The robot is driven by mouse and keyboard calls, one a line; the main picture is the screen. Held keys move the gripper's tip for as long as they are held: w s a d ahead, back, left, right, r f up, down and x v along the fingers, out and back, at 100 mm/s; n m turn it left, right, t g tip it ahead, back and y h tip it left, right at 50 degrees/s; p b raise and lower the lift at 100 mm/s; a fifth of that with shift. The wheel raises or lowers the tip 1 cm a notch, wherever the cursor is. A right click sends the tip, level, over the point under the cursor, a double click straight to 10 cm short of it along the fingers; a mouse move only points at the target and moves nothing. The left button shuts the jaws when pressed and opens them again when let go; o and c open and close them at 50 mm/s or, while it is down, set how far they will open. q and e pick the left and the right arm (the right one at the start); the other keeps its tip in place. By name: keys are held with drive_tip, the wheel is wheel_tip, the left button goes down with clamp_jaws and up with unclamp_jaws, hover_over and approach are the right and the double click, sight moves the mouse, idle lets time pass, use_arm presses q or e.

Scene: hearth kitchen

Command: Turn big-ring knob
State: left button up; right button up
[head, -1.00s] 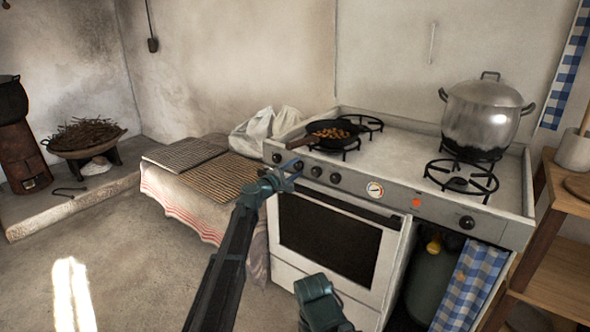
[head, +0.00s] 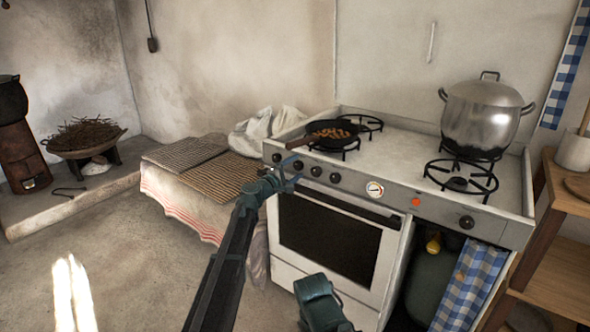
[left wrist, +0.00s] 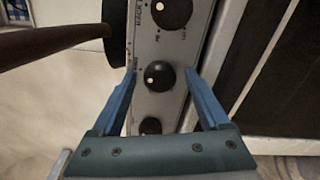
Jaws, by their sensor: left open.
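The stove's front panel carries several dark round knobs. I cannot read which one is the big-ring knob. My left gripper (head: 286,182) is at the panel's left part, close in front of the knobs. In the left wrist view my left gripper (left wrist: 160,78) is open, with one blue finger on each side of a dark knob (left wrist: 158,77) with a pale dot. I cannot tell if the fingers touch it. Another knob (left wrist: 172,12) is above it, and a further one (left wrist: 150,126) is partly hidden behind the gripper. A single knob (head: 466,222) is at the panel's right.
A large pot (head: 482,118) stands at the back right. The oven door (head: 330,235) lies below. A wooden shelf (head: 560,200) is at the right.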

use_arm(q)
drive_tip(key=v, duration=1.3)
drive_tip(key=shift+s+a, duration=0.25)
drive_tip(key=shift+s, duration=0.1)
